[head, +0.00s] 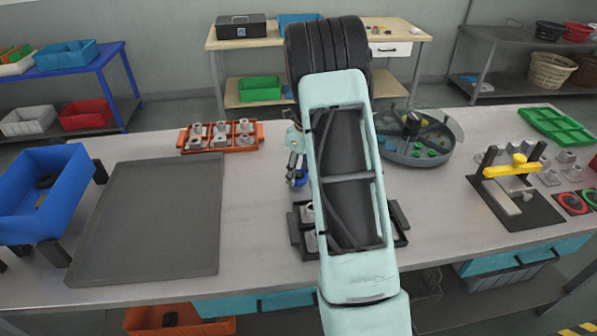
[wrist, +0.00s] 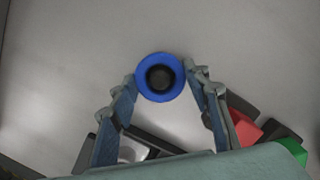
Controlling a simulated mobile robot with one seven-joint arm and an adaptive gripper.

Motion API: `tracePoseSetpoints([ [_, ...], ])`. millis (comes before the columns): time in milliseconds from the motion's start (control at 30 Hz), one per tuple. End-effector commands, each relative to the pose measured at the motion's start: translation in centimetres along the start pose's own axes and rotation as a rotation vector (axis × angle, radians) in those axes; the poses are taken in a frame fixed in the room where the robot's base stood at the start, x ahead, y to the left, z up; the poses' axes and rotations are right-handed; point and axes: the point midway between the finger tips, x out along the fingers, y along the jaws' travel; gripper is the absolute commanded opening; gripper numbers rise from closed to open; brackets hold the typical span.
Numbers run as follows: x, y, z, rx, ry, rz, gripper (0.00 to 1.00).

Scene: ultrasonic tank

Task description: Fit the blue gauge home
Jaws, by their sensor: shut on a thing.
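The blue gauge (wrist: 142,88) is a round blue ring with a dark centre in the wrist view. My gripper (wrist: 160,76) has a finger on each side of it and is shut on it at the fingertips. In the head view the blue gauge (head: 300,182) shows as a small blue patch beside my gripper (head: 296,170), left of my arm. A black rack (head: 294,232) with grey metal pieces stands just nearer than the gripper, and my arm hides much of it. Part of this rack (wrist: 150,138) seems to show low in the wrist view.
A red block (wrist: 244,128) and a green block (wrist: 294,150) show at lower right in the wrist view. An orange rack (head: 228,149), a round grey tray (head: 420,159), a yellow-topped fixture (head: 512,169), a dark mat (head: 150,220) and a blue bin (head: 60,205) surround open bench.

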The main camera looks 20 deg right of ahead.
Motion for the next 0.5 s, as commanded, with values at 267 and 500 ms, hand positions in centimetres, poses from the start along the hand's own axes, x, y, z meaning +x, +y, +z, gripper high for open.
tracePoseSetpoints([
  [267,0.07,0.01,-0.05,0.000,0.001,0.000,0.54],
  [500,0.07,0.02,-0.03,0.000,0.001,0.001,0.64],
])
